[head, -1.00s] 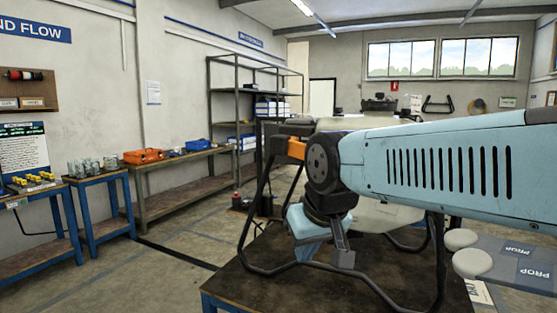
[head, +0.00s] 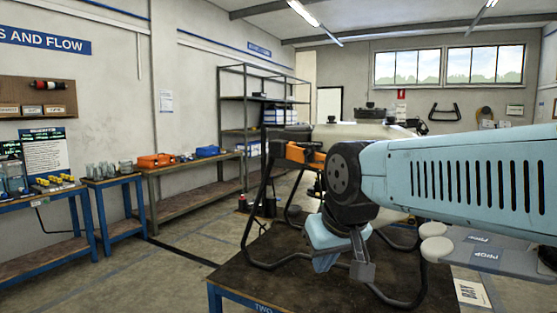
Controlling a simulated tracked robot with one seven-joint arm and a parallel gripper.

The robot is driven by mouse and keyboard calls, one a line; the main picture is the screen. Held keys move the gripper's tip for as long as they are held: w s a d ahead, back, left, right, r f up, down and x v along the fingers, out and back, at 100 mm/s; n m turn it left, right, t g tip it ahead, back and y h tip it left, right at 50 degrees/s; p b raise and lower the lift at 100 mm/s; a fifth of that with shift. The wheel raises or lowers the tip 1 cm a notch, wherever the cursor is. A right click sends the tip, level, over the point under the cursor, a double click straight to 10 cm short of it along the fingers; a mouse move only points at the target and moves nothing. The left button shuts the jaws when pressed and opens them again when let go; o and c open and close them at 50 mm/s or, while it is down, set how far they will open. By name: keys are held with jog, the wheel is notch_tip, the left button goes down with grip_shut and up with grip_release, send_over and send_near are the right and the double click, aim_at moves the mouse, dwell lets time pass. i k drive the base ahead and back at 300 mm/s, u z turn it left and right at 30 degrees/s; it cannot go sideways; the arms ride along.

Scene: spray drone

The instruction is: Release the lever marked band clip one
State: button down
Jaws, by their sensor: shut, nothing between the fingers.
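The spray drone (head: 362,133) stands on a dark-topped table, with a pale tank and black tubular legs. An orange part (head: 305,154) shows on its left side, just left of my arm's elbow. No lever marked band clip one can be made out; no such label is readable, and my arm covers much of the drone. My gripper (head: 350,265) hangs below my light blue arm, in front of the drone and over the table. It is shut and empty, pointing down, apart from the orange part. Its fingertips are partly hard to make out.
The table (head: 262,280) has bare room at its front left. Flat grey panels marked PROP (head: 488,254) reach out at right. Benches with jars, yellow pieces and an orange box (head: 155,160) line the left wall. The floor between is open.

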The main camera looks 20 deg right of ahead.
aim_at(306, 151)
jog(key=z, duration=0.1)
jog(key=i, duration=0.9)
jog(key=u, duration=0.2)
jog(key=k, duration=0.8)
jog(key=z, duration=0.2)
jog(key=i, duration=0.85)
jog(key=u, duration=0.05)
